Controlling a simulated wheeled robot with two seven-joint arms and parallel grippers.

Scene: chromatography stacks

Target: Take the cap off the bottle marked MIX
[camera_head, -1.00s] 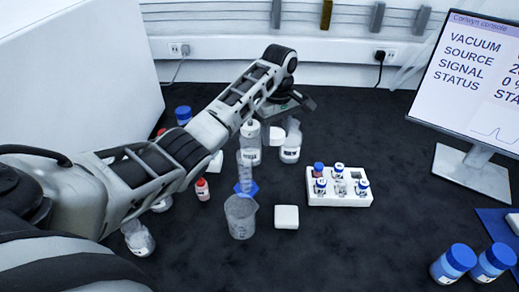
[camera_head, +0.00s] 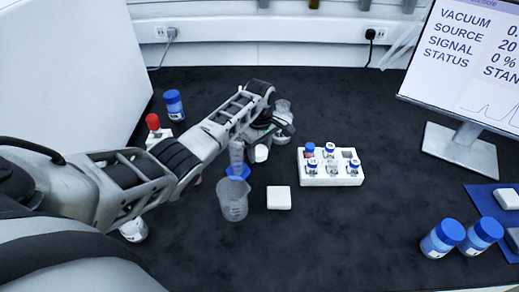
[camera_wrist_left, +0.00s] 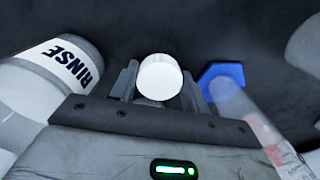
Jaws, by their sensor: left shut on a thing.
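My left gripper (camera_wrist_left: 159,88) is shut on a round white cap (camera_wrist_left: 159,77), seen end-on between the fingers in the wrist view. In the head view, a small white piece (camera_head: 260,153) shows just under the gripper. No marking MIX is readable, and I cannot tell whether a bottle body is under the cap. A bottle marked RINSE (camera_wrist_left: 50,80) stands beside the gripper in the wrist view; a pale bottle (camera_head: 283,122) shows behind the gripper in the head view. My right gripper is not in view.
A measuring cylinder (camera_head: 236,155) with a blue foot and a beaker (camera_head: 233,200) stand close to the gripper. A white block (camera_head: 279,198) and a vial rack (camera_head: 331,168) are to the right. Blue-capped jars (camera_head: 442,238) and a monitor stand (camera_head: 462,147) lie further right.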

